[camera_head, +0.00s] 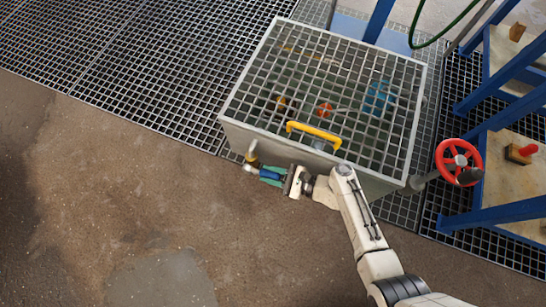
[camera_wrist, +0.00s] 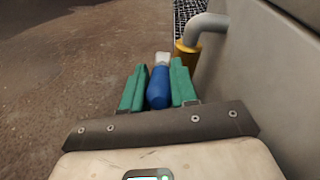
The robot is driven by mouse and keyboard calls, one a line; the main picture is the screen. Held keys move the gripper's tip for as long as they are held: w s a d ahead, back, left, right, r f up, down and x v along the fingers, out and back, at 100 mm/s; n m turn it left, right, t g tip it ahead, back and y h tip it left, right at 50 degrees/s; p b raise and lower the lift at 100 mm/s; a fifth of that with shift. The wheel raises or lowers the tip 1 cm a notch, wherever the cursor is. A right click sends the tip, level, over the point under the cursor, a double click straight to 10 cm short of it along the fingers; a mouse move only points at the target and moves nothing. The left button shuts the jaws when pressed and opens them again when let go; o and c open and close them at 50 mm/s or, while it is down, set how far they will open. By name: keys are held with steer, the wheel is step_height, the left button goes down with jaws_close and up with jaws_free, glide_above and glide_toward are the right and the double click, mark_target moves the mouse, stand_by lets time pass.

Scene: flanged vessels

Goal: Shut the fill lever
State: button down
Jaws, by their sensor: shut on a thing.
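The fill lever (camera_wrist: 158,90) has a blue grip and a bare metal end, and lies between the green fingers of my gripper (camera_wrist: 157,80) in the wrist view. My gripper is shut on the blue grip. The lever's pivot is not clear in either view.
The vessel has a grating top with a yellow handle (camera_head: 314,135). A red handwheel (camera_head: 458,161) sticks out at its right, near a blue-framed rack (camera_head: 510,210). A grey pipe with a yellow collar (camera_wrist: 187,55) is just right of the fingers. The brown floor at left is clear.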

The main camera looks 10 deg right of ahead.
steer(key=shift+f, duration=0.15)
stand_by(0.3)
steer(key=c, duration=0.9)
jaws_free()
